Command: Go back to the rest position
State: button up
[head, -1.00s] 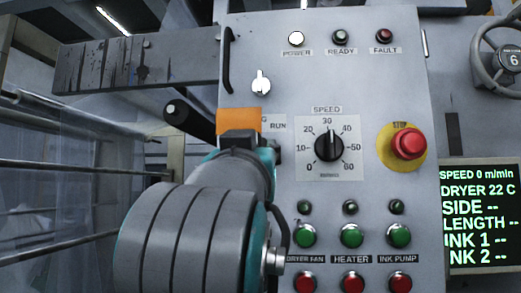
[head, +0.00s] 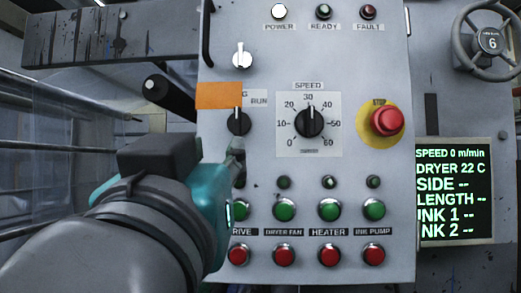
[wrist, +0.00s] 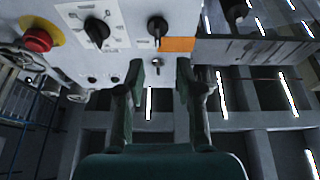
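My gripper (wrist: 159,75) is open and empty in the wrist view, its two dark fingers apart in front of the control panel (wrist: 130,18). In the head view my arm comes up from the lower left. A fingertip of my gripper (head: 236,155) shows beside the panel's left part, just below the black RUN selector (head: 239,121). The orange tag (head: 218,95) partly covers the label above that selector. The rest of the gripper is hidden behind my wrist. I cannot tell its exact gap to the panel.
The panel carries a speed knob (head: 310,121), a red stop button (head: 387,121), and green (head: 329,209) and red push buttons. A handwheel (head: 487,42) and a screen (head: 455,190) stand at right. Rollers and clear film (head: 75,130) fill the left.

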dwell(0.3)
jog(key=w+a+f+n+y, duration=0.1)
jog(key=w+f+n, duration=0.15)
jog(key=f, duration=0.35)
jog(key=w+f+n+y, duration=0.1)
jog(key=w+f, duration=0.2)
jog(key=f, duration=0.3)
jog(key=w+d+f+n+g+y, duration=0.15)
jog(key=d+f, duration=0.25)
jog(key=f, duration=1.3)
jog(key=d+f+n+g+y, duration=0.2)
jog(key=d+f+n, duration=0.15)
jog(key=f, duration=1.25)
jog(key=s+d+f+m+g+h, duration=0.1)
jog(key=s+d+f, duration=0.5)
jog(key=s+f, duration=0.15)
jog(key=s+d+f+m+g, duration=0.1)
jog(key=s+d+f+m, duration=0.1)
jog(key=s+d+f, duration=0.45)
jog(key=s+d+f+m+g+h, duration=0.1)
jog(key=s+d+f+m, duration=0.1)
jog(key=s, duration=0.9)
jog(key=s+d+f+m+g+h, duration=0.1)
jog(key=s+f, duration=0.4)
jog(key=s, duration=0.6)
jog(key=shift+d+m+h, duration=0.65)
jog(key=shift+d+m, duration=0.3)
jog(key=shift+d, duration=0.25)
jog(key=shift+w, duration=0.1)
